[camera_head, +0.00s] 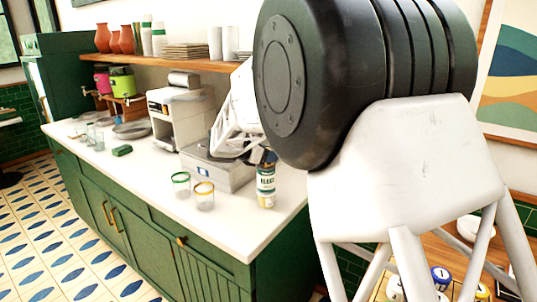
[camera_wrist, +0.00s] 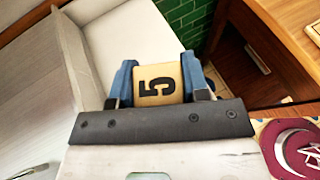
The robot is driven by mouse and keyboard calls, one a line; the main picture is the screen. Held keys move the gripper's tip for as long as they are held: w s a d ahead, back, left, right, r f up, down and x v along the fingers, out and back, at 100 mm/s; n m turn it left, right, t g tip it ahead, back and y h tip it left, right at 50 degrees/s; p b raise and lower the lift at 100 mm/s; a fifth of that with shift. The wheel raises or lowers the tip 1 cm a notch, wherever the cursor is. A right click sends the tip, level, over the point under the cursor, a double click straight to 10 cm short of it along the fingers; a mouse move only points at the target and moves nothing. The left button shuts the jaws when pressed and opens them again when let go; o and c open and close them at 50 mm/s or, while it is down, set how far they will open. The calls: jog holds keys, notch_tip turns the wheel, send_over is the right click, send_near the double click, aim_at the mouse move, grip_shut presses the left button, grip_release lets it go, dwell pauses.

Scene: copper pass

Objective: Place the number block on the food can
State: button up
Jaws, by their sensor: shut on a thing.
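The number block (camera_wrist: 159,84), tan with a black 5 on its face, sits between the blue fingers of my gripper (camera_wrist: 160,80) in the wrist view. My gripper is shut on it. In the head view the food can (camera_head: 266,187), with a white, teal and yellow label, stands upright near the right end of the white counter. The gripper (camera_head: 267,157) shows small and partly hidden just above the can's top. I cannot tell whether the block touches the can. The can does not show in the wrist view.
Two glasses, one green-rimmed (camera_head: 181,185) and one yellow-rimmed (camera_head: 204,196), stand left of the can. A grey boxy appliance (camera_head: 215,168) is close behind. The counter (camera_head: 155,180) has free room at its front left. My arm covers much of the head view's right side.

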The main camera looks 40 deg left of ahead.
jog(key=o, duration=0.9)
jog(key=shift+s+r, duration=0.1)
jog(key=shift+r, duration=0.05)
jog(key=shift+s+a+r, duration=0.25)
jog(key=shift+s+a, duration=0.05)
jog(key=shift+s, duration=0.3)
jog(key=v, duration=1)
jog(key=shift+s+a+r, duration=0.1)
jog(key=shift+s, duration=0.05)
